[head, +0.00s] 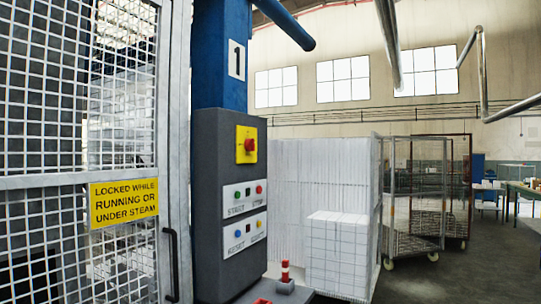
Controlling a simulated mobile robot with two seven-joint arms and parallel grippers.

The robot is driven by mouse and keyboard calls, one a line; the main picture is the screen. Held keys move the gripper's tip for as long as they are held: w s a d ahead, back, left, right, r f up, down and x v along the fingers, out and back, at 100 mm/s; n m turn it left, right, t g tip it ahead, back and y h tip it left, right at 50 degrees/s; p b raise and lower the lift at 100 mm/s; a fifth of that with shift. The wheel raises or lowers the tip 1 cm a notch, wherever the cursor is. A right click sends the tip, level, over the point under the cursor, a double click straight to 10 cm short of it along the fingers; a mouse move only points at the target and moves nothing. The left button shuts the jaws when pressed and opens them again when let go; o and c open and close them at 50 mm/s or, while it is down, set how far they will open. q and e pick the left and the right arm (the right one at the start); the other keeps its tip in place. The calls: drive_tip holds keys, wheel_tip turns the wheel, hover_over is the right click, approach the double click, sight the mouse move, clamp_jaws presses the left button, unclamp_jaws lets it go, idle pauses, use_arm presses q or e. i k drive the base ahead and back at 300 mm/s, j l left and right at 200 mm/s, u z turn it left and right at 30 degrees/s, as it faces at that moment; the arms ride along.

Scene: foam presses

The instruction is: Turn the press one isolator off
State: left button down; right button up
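A dark grey control box (230,245) stands on a blue column (218,60) marked with a number 1 plate (236,60). Near its top is a yellow plate with a red knob (248,145), which looks like the isolator. The knob's position is too small to read. Below it are a START and STOP button panel (244,198) and a second panel (244,234) with a blue and a yellow button. Neither of my grippers is in view.
A mesh gate (80,150) with a yellow locked-while-running sign (124,203) stands at left. Wire cage trolleys (412,225) are behind. Floor at right (460,280) is clear.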

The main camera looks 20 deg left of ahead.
sight(249, 144)
drive_tip(key=i+u, duration=0.15)
drive_tip(key=i, duration=0.25)
drive_tip(key=i+l+u, duration=0.2)
drive_tip(key=i, duration=0.25)
drive_tip(key=i+l+u, duration=0.15)
drive_tip(key=i, duration=0.25)
drive_tip(key=i+l+u, duration=0.2)
drive_tip(key=i+u, duration=0.2)
drive_tip(key=i+l+u, duration=0.4)
